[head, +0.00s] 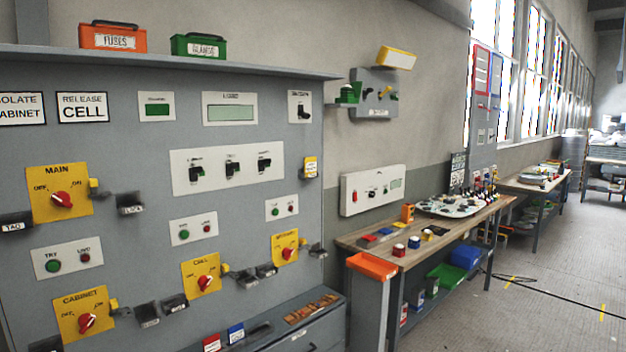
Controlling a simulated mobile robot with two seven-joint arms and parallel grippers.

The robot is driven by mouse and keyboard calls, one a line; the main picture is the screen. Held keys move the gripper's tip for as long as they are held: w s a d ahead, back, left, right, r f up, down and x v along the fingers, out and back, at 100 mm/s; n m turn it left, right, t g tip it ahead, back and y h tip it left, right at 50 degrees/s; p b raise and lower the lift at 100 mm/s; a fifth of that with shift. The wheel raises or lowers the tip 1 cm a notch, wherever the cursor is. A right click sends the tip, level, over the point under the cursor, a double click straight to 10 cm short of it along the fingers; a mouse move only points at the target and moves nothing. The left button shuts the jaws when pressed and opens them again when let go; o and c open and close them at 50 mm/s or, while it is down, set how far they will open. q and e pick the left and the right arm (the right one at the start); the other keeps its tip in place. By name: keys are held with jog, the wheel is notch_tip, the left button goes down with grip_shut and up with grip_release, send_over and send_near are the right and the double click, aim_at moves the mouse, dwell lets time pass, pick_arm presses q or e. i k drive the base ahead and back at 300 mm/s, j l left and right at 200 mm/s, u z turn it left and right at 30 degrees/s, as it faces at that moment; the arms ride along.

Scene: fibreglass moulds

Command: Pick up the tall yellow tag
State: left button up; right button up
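A small upright yellow tag (310,167) with a white label is at the right edge of the big grey control panel (130,130). It is taller than it is wide. Its print is too small to read, and I cannot tell how it is held there. A grey holder marked TAG (14,226) sticks out at the panel's far left. Neither of my grippers shows in the head view.
Yellow switch plates marked MAIN (80,180), CELL (192,282) and CABINET (66,303) carry red knobs, with dark brackets jutting out beside them. A grey ledge (285,338) runs below. Right of the panel stands a cluttered wooden bench (440,245). The floor (540,325) at right is mostly clear.

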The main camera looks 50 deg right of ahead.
aim_at(310, 163)
jog(key=z, duration=1.65)
jog(key=i+l+u, duration=0.1)
jog(key=i, duration=0.4)
jog(key=i+l+u, duration=0.1)
jog(key=i+l, duration=0.25)
jog(key=i, duration=0.15)
jog(key=i+l+u, duration=0.1)
jog(key=i+l, duration=0.2)
jog(key=i, duration=0.15)
jog(key=i+l+u, duration=0.1)
jog(key=i+l, duration=0.2)
jog(key=i, duration=0.15)
